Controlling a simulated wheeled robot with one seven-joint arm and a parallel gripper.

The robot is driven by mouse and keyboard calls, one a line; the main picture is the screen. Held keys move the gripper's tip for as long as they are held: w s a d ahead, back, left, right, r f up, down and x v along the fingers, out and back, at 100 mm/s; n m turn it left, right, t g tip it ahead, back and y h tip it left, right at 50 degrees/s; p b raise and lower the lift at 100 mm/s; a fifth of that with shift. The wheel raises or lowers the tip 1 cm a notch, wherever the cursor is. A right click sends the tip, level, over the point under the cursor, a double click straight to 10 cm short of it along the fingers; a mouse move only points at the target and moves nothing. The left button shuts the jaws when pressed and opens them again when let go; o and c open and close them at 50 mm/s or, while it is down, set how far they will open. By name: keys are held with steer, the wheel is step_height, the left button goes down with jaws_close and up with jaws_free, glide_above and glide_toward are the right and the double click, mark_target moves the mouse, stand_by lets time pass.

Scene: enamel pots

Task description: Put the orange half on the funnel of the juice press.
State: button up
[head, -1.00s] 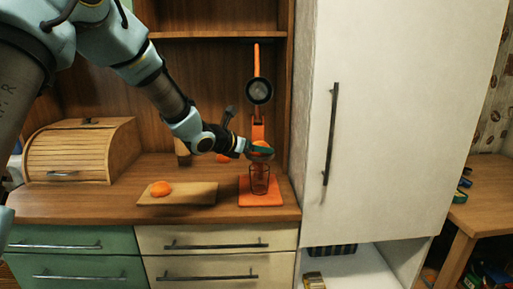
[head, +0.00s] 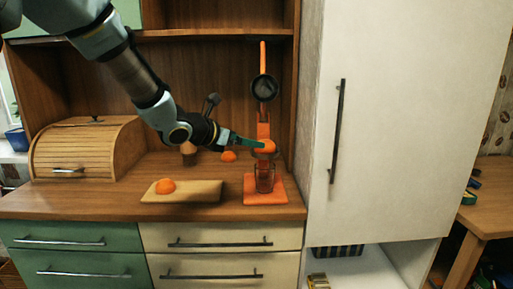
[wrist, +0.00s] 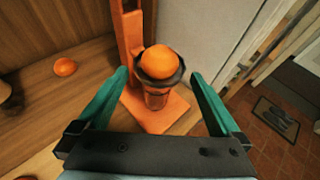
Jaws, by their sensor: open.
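An orange half (wrist: 159,61) sits in the dark funnel (wrist: 160,80) of the juice press, dome side up. The press is orange, with an upright column (wrist: 131,40) and a flat base (head: 278,190); its lever is raised in the head view. A clear glass (wrist: 157,98) stands under the funnel. My gripper (wrist: 159,88) is open, its green fingers apart on either side of the funnel and not touching the orange half. In the head view the orange half (head: 266,146) shows beside my fingertips.
Another orange half (head: 166,186) lies on a wooden cutting board (head: 205,191). An orange piece (head: 229,156) lies at the back of the counter. A bread box (head: 80,152) stands left; a tall white cabinet (head: 400,120) borders the press on the right.

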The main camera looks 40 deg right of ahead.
steer(key=shift+v, duration=2.15)
steer(key=a+f+m+y, duration=0.4)
steer(key=a+m, duration=0.2)
steer(key=a, duration=1)
steer(key=s+a+f+m+y, duration=0.1)
steer(key=a+f+m+y, duration=0.3)
steer(key=a, duration=1.1)
steer(key=a+f+m+y, duration=0.5)
steer(key=a+m, duration=0.5)
steer(key=a, duration=0.6)
steer(key=shift+s+a+f, duration=0.2)
steer(key=shift+a+f, duration=0.15)
